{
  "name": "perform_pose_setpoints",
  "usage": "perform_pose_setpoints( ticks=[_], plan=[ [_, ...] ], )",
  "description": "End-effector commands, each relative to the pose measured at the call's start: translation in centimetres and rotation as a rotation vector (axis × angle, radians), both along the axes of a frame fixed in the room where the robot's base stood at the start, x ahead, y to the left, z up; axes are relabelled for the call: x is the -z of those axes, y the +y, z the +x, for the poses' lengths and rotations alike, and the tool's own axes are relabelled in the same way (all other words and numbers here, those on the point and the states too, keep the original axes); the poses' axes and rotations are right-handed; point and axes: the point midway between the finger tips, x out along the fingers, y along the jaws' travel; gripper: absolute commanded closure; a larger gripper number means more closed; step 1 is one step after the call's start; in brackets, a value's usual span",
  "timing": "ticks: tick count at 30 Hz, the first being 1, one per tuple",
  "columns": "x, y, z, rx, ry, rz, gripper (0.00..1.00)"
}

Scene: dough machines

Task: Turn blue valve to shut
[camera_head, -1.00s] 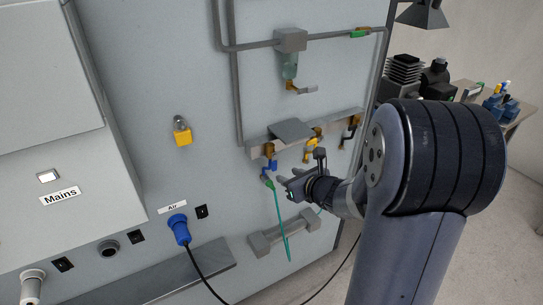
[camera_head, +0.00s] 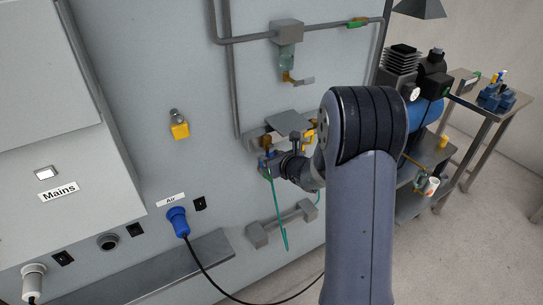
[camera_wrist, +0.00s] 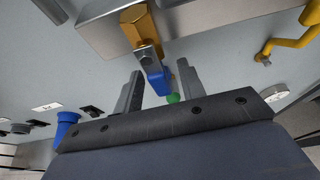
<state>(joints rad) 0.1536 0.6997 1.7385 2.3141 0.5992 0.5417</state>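The blue valve (camera_wrist: 158,80) hangs under a brass fitting (camera_wrist: 138,27) in the wrist view. It lies between the two fingers of my gripper (camera_wrist: 160,88), with a visible gap on each side. The fingers are apart and stand on either side of the valve's lower part. A green piece (camera_wrist: 173,98) shows just below the valve. In the head view my gripper (camera_head: 268,161) is at the left end of the manifold and largely hides the blue valve. A green hose (camera_head: 278,215) hangs down below it.
A yellow valve (camera_wrist: 292,44) is to the right on the same grey manifold (camera_wrist: 210,12). A blue Air plug (camera_head: 178,221) with a black cable is at the lower left. A grey bar (camera_head: 282,222) is mounted below my gripper. A compressor (camera_head: 425,85) stands at the right.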

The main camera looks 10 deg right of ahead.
Motion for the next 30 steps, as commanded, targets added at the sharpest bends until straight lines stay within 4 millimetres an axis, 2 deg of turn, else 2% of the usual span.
perform_pose_setpoints(
  ticks=[10, 24, 30],
  plan=[
    [0.10, 0.10, 0.25, 0.000, 0.000, -0.001, 0.63],
    [0.09, 0.08, 0.23, 0.000, 0.000, -0.001, 1.00],
    [0.08, 0.09, 0.22, -0.001, 0.001, 0.003, 1.00]
  ],
)
